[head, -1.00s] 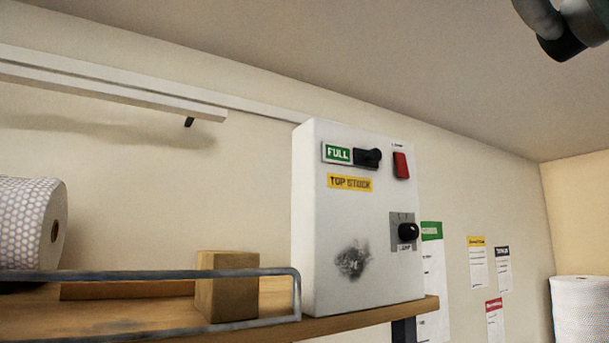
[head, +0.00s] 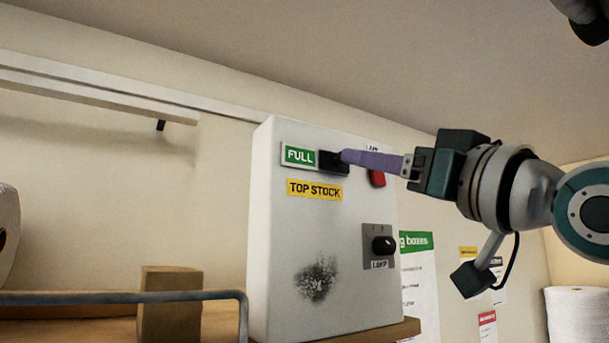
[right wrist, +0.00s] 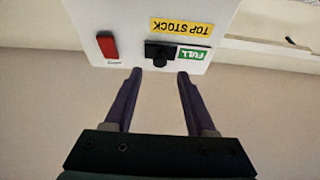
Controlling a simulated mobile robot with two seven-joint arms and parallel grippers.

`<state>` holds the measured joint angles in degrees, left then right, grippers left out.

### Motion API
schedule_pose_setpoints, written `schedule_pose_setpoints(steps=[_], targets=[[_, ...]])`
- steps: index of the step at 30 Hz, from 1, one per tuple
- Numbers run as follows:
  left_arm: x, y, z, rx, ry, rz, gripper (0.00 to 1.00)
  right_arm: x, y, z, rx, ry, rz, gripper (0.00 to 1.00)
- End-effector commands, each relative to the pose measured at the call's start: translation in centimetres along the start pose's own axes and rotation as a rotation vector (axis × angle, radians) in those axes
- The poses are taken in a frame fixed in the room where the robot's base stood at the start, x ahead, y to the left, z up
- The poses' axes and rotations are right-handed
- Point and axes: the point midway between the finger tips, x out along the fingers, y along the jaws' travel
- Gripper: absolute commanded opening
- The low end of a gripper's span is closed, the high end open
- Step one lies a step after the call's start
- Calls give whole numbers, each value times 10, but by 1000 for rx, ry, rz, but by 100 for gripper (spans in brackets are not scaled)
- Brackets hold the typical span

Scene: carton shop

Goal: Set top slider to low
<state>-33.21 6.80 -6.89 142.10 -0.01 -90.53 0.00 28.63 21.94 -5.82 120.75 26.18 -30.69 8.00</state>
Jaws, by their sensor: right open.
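The top slider is a black knob (head: 334,160) on the white control box, at the right of a green FULL label (head: 299,155) and above a yellow TOP STOCK label (head: 315,190). My right gripper (head: 350,157) reaches in from the right, its purple fingers overlapping the knob in the head view. In the right wrist view the fingers (right wrist: 159,78) are apart, with the black knob (right wrist: 160,58) just beyond the tips and between their lines. Contact is not visible.
A red switch (head: 377,178) sits close to the slider, partly behind my fingers. A black rotary lamp knob (head: 383,245) is lower on the box (head: 300,235). A wooden block (head: 168,305) and a metal rail (head: 120,297) are at lower left.

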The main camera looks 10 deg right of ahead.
Motion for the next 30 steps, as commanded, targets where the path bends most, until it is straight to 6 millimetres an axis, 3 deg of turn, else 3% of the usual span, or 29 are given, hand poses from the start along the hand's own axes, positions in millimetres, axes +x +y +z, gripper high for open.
schedule_pose_setpoints(steps=[3, 7, 18, 30], targets=[[-8, 0, -2, 0, 0, 0, 42, 22, 0, -3, 0, 0, 0, 56], [-10, 0, -3, 0, -1, 0, 42, 36, 0, -1, 1, 0, 1, 56], [-10, 0, -3, 0, -1, 0, 42, 43, 0, 1, -2, -2, 0, 56], [-10, -1, -3, 1, -1, -1, 42, 42, 0, 1, -2, -2, 1, 12]])
